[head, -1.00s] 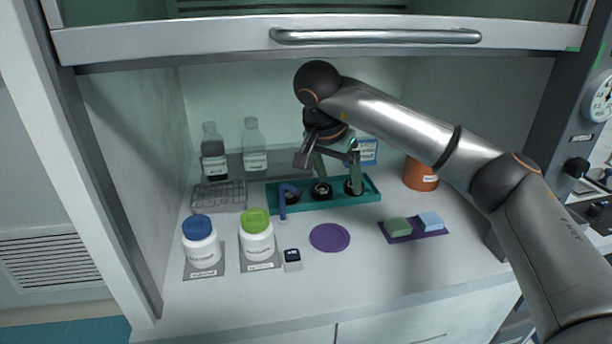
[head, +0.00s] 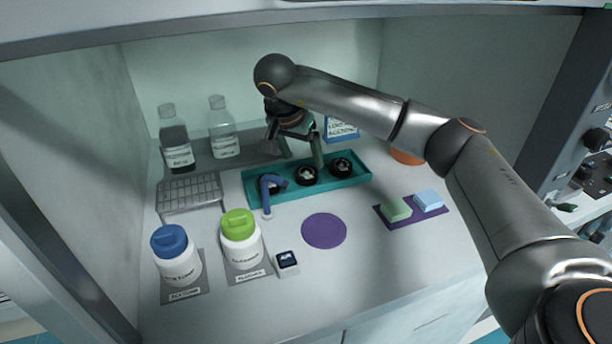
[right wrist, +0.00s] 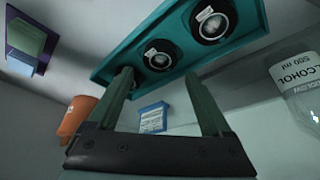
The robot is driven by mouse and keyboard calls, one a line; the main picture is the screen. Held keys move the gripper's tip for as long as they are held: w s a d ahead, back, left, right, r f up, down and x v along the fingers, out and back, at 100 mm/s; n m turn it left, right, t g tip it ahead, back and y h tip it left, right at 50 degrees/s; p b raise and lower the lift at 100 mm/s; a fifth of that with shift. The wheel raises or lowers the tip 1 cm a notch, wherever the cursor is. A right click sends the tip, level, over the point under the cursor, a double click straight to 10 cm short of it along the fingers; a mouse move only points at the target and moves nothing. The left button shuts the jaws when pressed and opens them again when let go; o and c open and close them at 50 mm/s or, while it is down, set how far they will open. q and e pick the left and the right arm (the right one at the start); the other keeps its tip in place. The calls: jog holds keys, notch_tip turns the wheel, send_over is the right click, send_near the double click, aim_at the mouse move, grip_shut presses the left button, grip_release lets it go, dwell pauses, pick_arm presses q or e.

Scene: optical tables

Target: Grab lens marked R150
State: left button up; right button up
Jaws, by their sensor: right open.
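Several round black-rimmed lenses sit in a teal tray: a left one (head: 268,186), a middle one (head: 306,175) and a right one (head: 341,167). Their labels are too small to read, so I cannot tell which is R150. The right wrist view shows two lenses with small white labels, one at the top (right wrist: 212,20) and one lower left (right wrist: 160,56). My right gripper (head: 300,158) is open and empty, above and behind the tray (head: 355,182). In its wrist view its fingers (right wrist: 165,95) point toward the tray, apart from the lenses. My left gripper is not in view.
Bottles (head: 177,150), a wire rack (head: 190,194), white jars (head: 241,245), a small display box (head: 286,263), a purple disc (head: 324,231) and sponges (head: 397,209) stand around. An orange pot (head: 407,157) is behind my arm.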

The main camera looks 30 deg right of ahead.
aim_at(306, 172)
jog(key=x, duration=0.5)
jog(key=shift+f, duration=0.25)
jog(key=shift+a+r, duration=0.1)
jog(key=c, duration=1.2)
jog(key=shift+o, duration=0.2)
